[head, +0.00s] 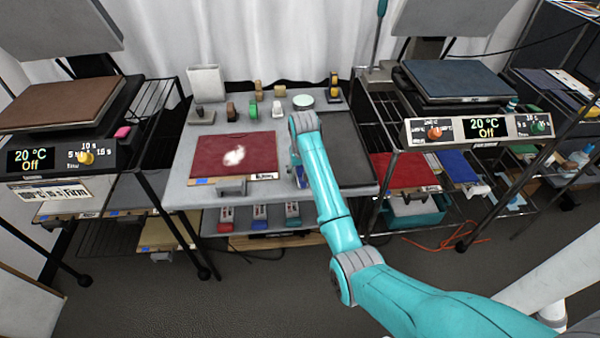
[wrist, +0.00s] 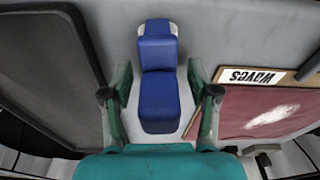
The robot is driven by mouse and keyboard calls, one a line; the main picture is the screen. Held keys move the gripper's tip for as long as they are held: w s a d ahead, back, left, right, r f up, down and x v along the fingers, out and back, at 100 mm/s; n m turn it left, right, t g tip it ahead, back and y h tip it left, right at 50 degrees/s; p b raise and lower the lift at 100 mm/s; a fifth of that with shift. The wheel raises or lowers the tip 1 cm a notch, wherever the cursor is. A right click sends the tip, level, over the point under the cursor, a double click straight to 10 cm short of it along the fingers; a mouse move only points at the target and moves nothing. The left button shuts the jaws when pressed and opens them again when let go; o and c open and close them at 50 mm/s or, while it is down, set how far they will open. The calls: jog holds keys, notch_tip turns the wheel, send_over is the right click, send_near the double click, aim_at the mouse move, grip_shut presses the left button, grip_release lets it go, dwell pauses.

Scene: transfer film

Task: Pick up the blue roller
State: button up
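The blue roller (wrist: 158,95) lies on the grey table top between the dark mat and the red screen, seen from above in the wrist view. In the head view only a small blue part of it (head: 301,176) shows beside my arm. My gripper (wrist: 160,94) is open, with one finger on each side of the blue roller. A gap shows between each finger and the roller, so the fingers do not appear to touch it. In the head view the gripper is mostly hidden behind my own arm.
The red screen (head: 212,160) with a white mark lies left of the roller in the head view. A dark mat (head: 346,148) lies to the right. Several small blocks stand at the back. Shelves with heat presses flank the table (head: 176,190).

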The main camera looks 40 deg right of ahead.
grip_shut()
notch_tip(320, 180, up, 10)
jog(key=shift+r, duration=0.1)
dwell(0.5)
